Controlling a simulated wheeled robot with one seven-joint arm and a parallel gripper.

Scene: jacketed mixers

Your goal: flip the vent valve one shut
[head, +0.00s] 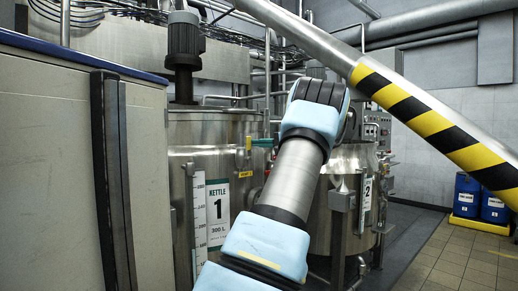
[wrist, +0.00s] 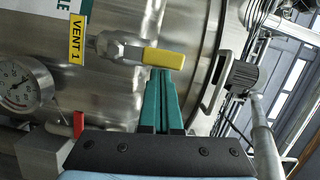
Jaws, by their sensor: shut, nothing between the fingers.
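The vent valve one has a metal body and a yellow lever handle (wrist: 163,60). In the wrist view the handle extends right from the body, towards the kettle's rim. A yellow VENT 1 tag (wrist: 77,39) is left of the valve. My gripper (wrist: 161,76) has teal fingers, pressed together and empty. Its tips are right at the lower edge of the handle; I cannot tell if they touch. In the head view the handle is a small yellow upright piece (head: 248,144) on kettle 1, with my gripper (head: 257,143) just right of it.
Kettle 1 (head: 216,135) stands behind the valve, with a gauge (wrist: 22,84) and a red handle (wrist: 79,125) nearby. Kettle 2 (head: 347,215) is to the right. A striped pipe (head: 433,122) slants across the right. A grey cabinet (head: 50,170) fills the left.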

